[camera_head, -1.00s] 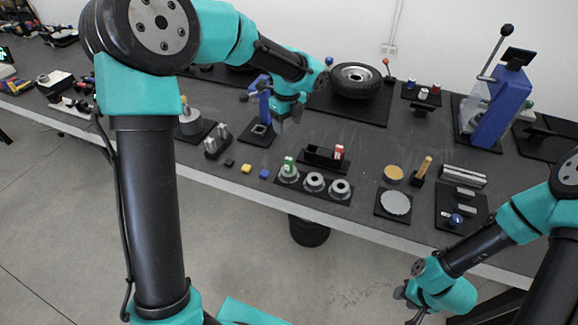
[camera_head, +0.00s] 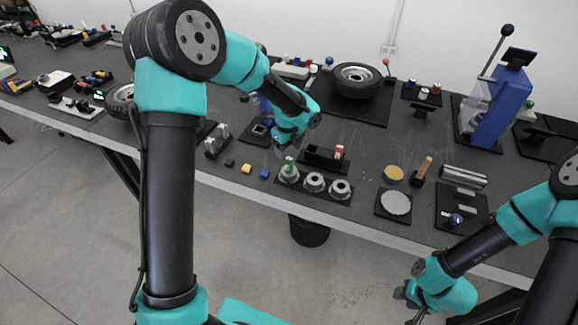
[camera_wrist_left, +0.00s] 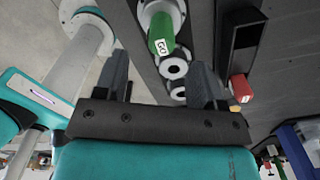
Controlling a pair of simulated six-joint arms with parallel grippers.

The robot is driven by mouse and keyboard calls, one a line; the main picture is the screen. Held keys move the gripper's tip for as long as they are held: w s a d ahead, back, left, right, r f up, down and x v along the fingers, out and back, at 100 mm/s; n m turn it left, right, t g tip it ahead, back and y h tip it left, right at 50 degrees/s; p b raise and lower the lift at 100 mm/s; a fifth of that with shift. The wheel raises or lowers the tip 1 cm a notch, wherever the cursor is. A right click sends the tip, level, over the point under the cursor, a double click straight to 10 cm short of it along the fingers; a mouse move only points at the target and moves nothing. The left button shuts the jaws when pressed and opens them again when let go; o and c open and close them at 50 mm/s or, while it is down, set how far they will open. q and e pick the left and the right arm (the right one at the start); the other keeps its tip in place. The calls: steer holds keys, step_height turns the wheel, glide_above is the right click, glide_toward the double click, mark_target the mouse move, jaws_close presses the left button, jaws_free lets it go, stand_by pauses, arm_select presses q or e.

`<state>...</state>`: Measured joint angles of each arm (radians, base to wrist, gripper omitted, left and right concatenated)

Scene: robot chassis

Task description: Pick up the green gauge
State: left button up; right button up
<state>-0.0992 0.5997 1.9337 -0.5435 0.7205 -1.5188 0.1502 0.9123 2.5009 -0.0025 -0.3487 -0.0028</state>
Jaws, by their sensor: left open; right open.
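The green gauge (camera_head: 289,163) stands upright in the leftmost of three grey ring holders on a black plate (camera_head: 327,195) near the table's front edge. In the left wrist view the green gauge (camera_wrist_left: 161,33) shows a white label and lies just beyond the fingertips, roughly between them sideways. My left gripper (camera_head: 281,152) is open and empty, just above and beside the green gauge; it also shows in the left wrist view (camera_wrist_left: 160,70). My right gripper (camera_head: 402,295) is open and away from the table at lower right; its fingers are small in view.
Two empty ring holders (camera_head: 314,182) are to the right of the green gauge. Small yellow (camera_head: 246,169) and blue (camera_head: 264,174) blocks lie to the left.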

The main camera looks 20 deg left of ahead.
mark_target(289, 159)
arm_select(q)
steer(key=shift+f, duration=0.9)
steer(key=shift+d+f, duration=0.1)
steer(key=shift+f, duration=2.5)
steer(key=shift+w, duration=0.1)
steer(key=c, duration=1)
